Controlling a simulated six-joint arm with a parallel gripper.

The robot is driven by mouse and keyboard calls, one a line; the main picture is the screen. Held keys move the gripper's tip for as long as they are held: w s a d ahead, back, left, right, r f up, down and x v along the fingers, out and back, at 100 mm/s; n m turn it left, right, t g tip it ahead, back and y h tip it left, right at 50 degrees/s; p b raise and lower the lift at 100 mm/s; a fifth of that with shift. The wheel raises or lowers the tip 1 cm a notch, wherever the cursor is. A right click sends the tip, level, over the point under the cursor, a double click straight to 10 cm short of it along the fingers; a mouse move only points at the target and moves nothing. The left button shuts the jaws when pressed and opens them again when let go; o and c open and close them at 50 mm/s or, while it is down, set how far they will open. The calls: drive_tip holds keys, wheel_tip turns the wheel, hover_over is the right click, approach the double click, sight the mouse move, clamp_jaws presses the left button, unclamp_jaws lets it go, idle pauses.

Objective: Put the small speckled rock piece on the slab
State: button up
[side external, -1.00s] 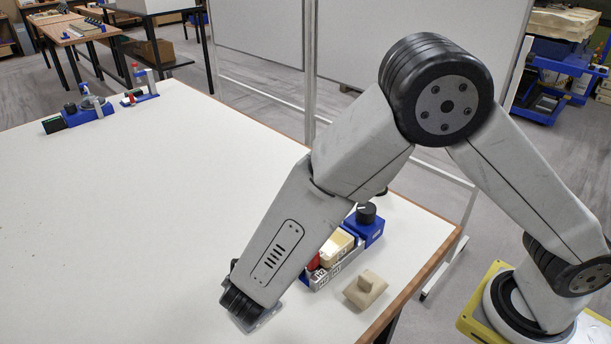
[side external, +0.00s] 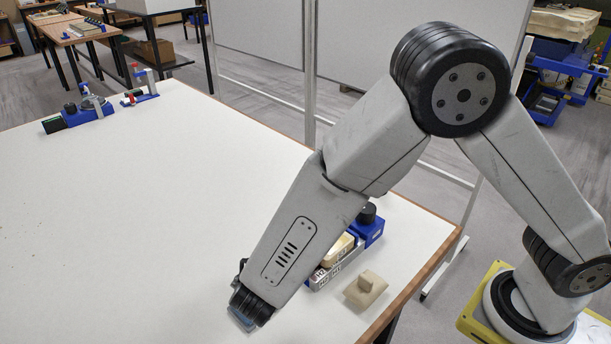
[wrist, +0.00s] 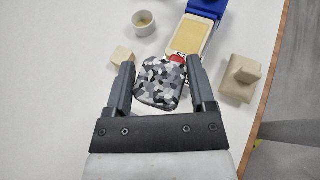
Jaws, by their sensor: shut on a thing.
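The speckled rock piece (wrist: 158,84), patterned in black, grey and white, sits between the fingers of my gripper (wrist: 160,66) in the wrist view. My gripper is shut on it. In the side view my gripper (side external: 243,318) is low over the near part of the table, and my wrist hides the piece. A flat tan slab-like piece with a pale border (wrist: 193,38) lies beyond the fingertips in the wrist view. It shows partly behind my arm in the side view (side external: 340,247). I cannot tell for sure that it is the task's slab.
A beige block with a raised grip (wrist: 240,78) stands to the right, also in the side view (side external: 366,290). A small beige block (wrist: 122,57) and a round cup (wrist: 144,22) are at left. A red part (wrist: 177,59) is just past the piece. The table's left is largely clear.

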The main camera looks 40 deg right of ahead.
drive_tip(key=w+d+r+n+t+y, duration=0.1)
drive_tip(key=d+n+t+y, duration=0.1)
drive_tip(key=d, duration=0.9)
drive_tip(key=shift+d+r+n+t, duration=0.35)
drive_tip(key=shift+n+t, duration=0.15)
drive_tip(key=shift+n, duration=0.1)
drive_tip(key=shift+f, duration=2.2)
drive_tip(key=shift+f, duration=0.15)
drive_tip(key=shift+f, duration=1.65)
drive_tip(key=shift+f, duration=0.1)
